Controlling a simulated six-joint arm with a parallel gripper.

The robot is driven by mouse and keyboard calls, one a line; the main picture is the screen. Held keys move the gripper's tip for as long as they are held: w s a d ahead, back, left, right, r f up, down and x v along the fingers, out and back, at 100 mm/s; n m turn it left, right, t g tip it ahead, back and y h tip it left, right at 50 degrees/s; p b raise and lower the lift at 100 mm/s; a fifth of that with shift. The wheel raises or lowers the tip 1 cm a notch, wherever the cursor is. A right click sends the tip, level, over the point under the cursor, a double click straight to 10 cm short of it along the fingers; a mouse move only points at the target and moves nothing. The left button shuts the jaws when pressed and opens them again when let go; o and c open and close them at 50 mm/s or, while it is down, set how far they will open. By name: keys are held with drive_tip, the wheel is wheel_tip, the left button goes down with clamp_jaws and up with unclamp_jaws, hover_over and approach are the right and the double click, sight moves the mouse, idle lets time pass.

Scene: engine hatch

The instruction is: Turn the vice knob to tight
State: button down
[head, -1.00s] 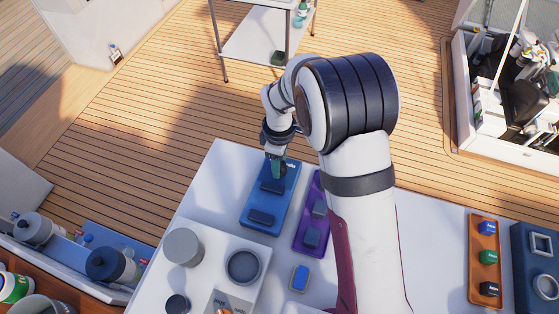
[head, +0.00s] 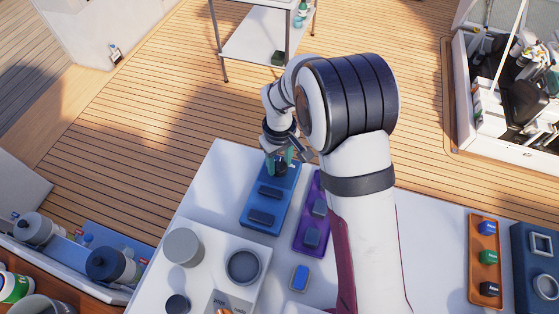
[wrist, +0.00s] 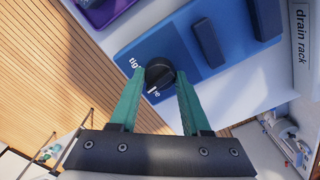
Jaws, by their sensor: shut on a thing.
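The vice is a blue plate (head: 254,222) with two dark blue blocks on it, at the far left of the white table; it also shows in the wrist view (wrist: 178,50). Its black round knob (wrist: 160,76) has a white pointer mark aimed down and slightly left in the wrist view. A "tight" label is left of the knob, and a second label, partly hidden and ending in "ne", is just below it. My gripper (wrist: 160,74) has its green fingers on either side of the knob, shut on it. In the head view my gripper (head: 280,160) is over the plate's far end.
A purple plate (head: 299,243) with grey blocks lies right of the vice. A small blue-topped piece (head: 300,279) lies nearer. A white raised unit with round pots stands in front. An orange tray (head: 475,272) with several coloured blocks is at the right. A "drain rack" label shows in the wrist view.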

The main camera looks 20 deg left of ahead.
sight(279, 164)
drive_tip(key=m, duration=0.5)
drive_tip(key=shift+m, duration=2.4)
drive_tip(key=shift+c, duration=1.8)
unclamp_jaws()
wheel_tip(279, 164, up, 16)
drive_tip(key=shift+f, duration=0.15)
